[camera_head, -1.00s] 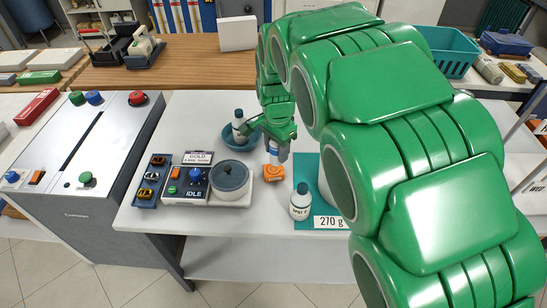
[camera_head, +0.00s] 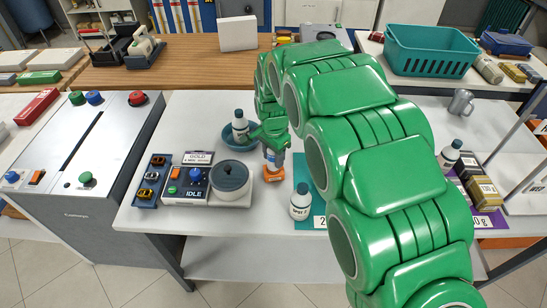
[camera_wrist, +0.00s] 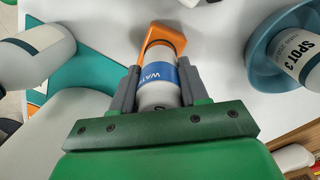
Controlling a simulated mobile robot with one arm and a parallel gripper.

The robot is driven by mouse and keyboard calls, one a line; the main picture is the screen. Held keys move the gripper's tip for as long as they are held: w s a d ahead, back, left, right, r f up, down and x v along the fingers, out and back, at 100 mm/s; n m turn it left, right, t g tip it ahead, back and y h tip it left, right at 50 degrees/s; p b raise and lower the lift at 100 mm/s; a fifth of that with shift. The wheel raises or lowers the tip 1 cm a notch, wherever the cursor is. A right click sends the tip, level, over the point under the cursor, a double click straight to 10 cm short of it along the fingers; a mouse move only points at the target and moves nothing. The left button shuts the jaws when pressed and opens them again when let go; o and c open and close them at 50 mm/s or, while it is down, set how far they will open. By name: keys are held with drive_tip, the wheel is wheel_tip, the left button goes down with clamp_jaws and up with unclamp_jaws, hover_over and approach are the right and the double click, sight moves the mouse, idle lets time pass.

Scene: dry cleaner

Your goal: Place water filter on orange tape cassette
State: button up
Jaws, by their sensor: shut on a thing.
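The water filter (camera_wrist: 158,88), a white cylinder with a blue label band, is between my gripper's fingers (camera_wrist: 157,88) in the wrist view. My gripper (camera_head: 271,148) is shut on it, and the filter (camera_head: 272,160) also shows below the fingers in the head view. The orange tape cassette (camera_head: 272,174) lies on the white table right below the filter's lower end. In the wrist view the cassette (camera_wrist: 162,38) shows around the filter's far end. The filter hides part of the cassette, and I cannot tell whether the two touch.
A blue bowl (camera_head: 232,145) holding a white bottle (camera_head: 240,125) stands close behind left.

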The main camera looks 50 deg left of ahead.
drive_tip(key=shift+f, duration=0.5)
drive_tip(key=o, duration=1.2)
drive_tip(key=shift+f, duration=0.1)
wheel_tip(320, 180, up, 12)
drive_tip(key=shift+r, duration=0.15)
drive_tip(key=shift+d, duration=0.1)
